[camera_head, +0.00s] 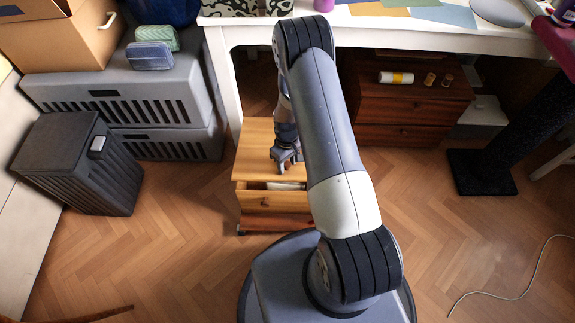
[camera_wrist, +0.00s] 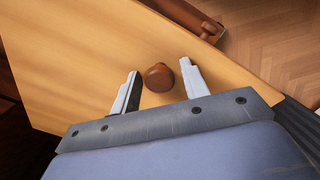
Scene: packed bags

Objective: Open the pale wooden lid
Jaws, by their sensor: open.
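The pale wooden lid (camera_head: 254,137) is the flat top of a small wooden chest low on the floor, and it lies level. It also fills much of the wrist view (camera_wrist: 70,55). A round brown knob (camera_wrist: 159,77) stands on it. My gripper (camera_wrist: 158,71) is open, with one finger on each side of the knob and visible gaps between. In the head view my gripper (camera_head: 286,160) is over the lid near its front edge, and my arm hides the chest's right side.
The chest's front drawer (camera_head: 263,202) stands a little out, with something pale inside. A white table (camera_head: 400,22) stands behind, with a dark red drawer unit (camera_head: 410,108) under it. Grey crates (camera_head: 120,95) and a grey bin (camera_head: 75,165) are at left.

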